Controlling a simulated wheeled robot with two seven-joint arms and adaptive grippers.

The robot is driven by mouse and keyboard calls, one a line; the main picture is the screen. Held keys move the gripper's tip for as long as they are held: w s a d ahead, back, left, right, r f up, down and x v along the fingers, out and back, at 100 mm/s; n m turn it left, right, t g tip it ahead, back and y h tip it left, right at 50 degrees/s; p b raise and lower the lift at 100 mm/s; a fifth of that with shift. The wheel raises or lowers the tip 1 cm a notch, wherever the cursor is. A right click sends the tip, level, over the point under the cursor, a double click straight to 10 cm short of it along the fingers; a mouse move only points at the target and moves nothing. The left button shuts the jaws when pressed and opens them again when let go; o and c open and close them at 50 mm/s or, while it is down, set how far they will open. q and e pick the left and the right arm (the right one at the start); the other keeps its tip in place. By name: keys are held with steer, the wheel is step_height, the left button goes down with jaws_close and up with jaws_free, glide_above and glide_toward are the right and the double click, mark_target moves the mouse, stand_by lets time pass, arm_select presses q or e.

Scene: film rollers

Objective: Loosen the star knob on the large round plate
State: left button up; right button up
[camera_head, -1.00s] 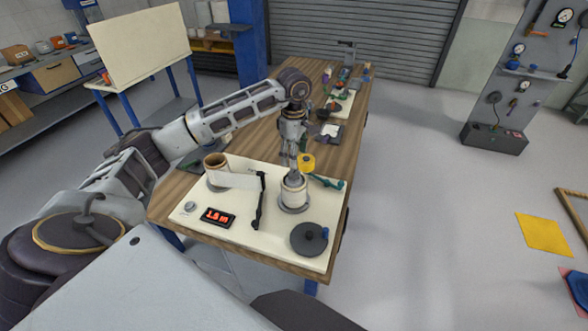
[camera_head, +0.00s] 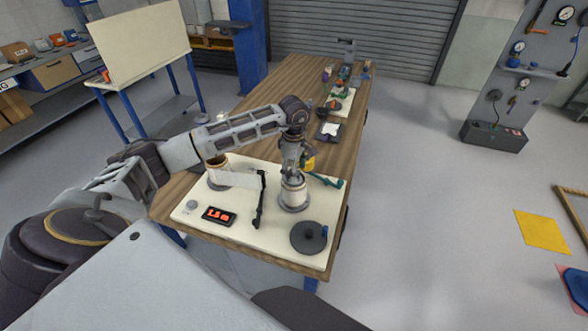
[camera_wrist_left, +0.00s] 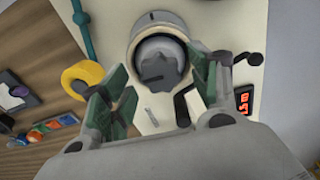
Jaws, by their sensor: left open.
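A white roller (camera_head: 293,191) stands upright on a grey round base on the cream board. The wrist view looks down on its round grey top, where a dark grey lobed knob (camera_wrist_left: 157,65) shows inside a pale rim. My left gripper (camera_head: 292,172) is above the roller in the head view. In the wrist view its green-padded fingers (camera_wrist_left: 158,98) are spread apart, with the knob beyond and between them, and nothing is held. My right gripper is not in view.
A brown-cored roll (camera_head: 217,172) with a pale strip stands left, near a black arm (camera_head: 261,202) and a red-lit display (camera_head: 218,215). A yellow roll (camera_wrist_left: 83,76) and a teal bar (camera_wrist_left: 83,28) are close beside the gripper. Several small objects lie farther back.

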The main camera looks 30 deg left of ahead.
arm_select(q)
steer(key=c, duration=1)
